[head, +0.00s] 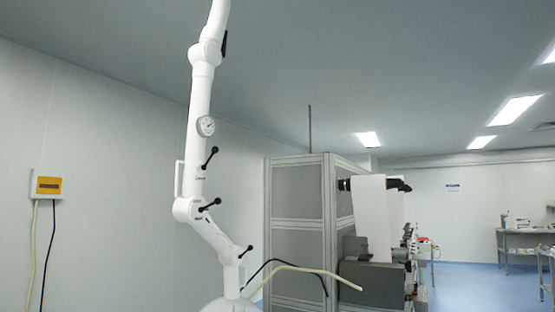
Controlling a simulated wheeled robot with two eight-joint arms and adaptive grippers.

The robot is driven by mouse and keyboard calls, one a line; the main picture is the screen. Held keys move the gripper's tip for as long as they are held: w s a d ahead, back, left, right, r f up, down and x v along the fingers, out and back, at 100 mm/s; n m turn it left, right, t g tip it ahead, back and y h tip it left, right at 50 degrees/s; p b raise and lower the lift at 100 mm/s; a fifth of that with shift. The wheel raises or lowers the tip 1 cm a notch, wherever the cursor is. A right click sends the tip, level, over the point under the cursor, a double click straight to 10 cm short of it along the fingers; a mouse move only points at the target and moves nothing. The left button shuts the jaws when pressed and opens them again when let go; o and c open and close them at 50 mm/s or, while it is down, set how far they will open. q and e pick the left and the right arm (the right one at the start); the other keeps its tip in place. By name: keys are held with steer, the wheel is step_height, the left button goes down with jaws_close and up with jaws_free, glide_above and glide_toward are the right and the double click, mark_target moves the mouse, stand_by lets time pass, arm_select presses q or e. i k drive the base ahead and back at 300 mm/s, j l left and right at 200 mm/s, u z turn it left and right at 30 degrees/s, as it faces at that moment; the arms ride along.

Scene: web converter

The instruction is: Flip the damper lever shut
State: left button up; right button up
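A white jointed extraction arm (198,110) hangs down left of centre, ending in a pale rounded hood (230,305) at the bottom edge. Several black levers with ball ends stick out from it. An upper lever (210,157) points up and right on the tube above a small dark label. A middle lever (210,204) points right at the elbow joint, where another small label shows. A lower lever (244,252) points up and right near the hood. The labels are too small to read, so I cannot tell which lever is the damper's. Neither of my grippers is in view.
A grey framed cabinet (297,225) and converter machine (375,275) stand to the right. A cream hose (310,270) and black cable curve past the hood.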

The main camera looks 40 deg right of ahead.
mark_target(214, 150)
steer(key=z, duration=0.9)
